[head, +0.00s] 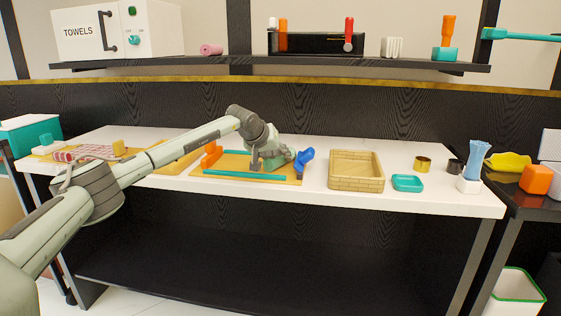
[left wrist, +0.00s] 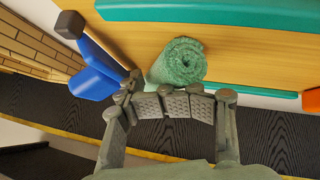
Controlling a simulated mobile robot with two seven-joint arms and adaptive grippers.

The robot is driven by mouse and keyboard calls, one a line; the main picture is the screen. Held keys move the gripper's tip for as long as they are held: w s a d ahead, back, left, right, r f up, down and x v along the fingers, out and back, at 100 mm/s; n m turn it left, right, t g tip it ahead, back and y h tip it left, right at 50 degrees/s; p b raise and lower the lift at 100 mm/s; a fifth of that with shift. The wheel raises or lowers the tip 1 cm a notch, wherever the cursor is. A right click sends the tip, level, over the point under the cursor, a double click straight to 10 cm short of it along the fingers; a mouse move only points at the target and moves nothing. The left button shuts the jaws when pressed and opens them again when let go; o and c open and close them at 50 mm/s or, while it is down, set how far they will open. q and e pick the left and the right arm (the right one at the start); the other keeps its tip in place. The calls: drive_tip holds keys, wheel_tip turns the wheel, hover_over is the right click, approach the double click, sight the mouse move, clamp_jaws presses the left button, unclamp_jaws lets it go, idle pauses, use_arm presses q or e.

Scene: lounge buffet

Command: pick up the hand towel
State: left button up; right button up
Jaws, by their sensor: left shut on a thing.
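The hand towel looks like a rolled green cloth (left wrist: 181,60), seen end-on in the left wrist view against the wooden tray (left wrist: 255,62). My left gripper (left wrist: 172,103) is shut on the towel, its fingers at the roll's lower side. In the head view my left gripper (head: 266,162) is low over the tray (head: 215,160) with teal side bars, and it mostly hides the towel. My right gripper is not in view.
A blue-handled object (head: 304,159) stands close to the right of my gripper, and an orange piece (head: 211,155) to its left. A woven basket (head: 356,170) and a teal dish (head: 408,183) are farther right. A shelf (head: 270,66) runs above.

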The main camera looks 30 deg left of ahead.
use_arm(q)
drive_tip(key=shift+a, duration=0.1)
drive_tip(key=shift+c, duration=1.2)
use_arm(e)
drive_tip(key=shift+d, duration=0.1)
use_arm(q)
drive_tip(key=shift+s, duration=0.1)
clamp_jaws()
drive_tip(key=shift+s+a+f, duration=0.1)
drive_tip(key=shift+a+f, duration=0.05)
drive_tip(key=shift+f, duration=0.05)
drive_tip(key=shift+r, duration=0.1)
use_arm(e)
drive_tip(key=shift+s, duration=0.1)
use_arm(q)
drive_tip(key=shift+r, duration=0.2)
drive_tip(key=r, duration=0.3)
drive_tip(key=shift+a+r, duration=0.3)
drive_tip(key=s+a+r+b, duration=0.1)
drive_tip(key=s+a+r, duration=0.4)
drive_tip(key=s+r, duration=0.2)
drive_tip(key=shift+s+a, duration=0.2)
drive_tip(key=shift+s, duration=1.05)
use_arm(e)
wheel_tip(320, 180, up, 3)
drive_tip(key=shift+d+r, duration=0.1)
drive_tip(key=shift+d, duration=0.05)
use_arm(q)
drive_tip(key=shift+r, duration=0.1)
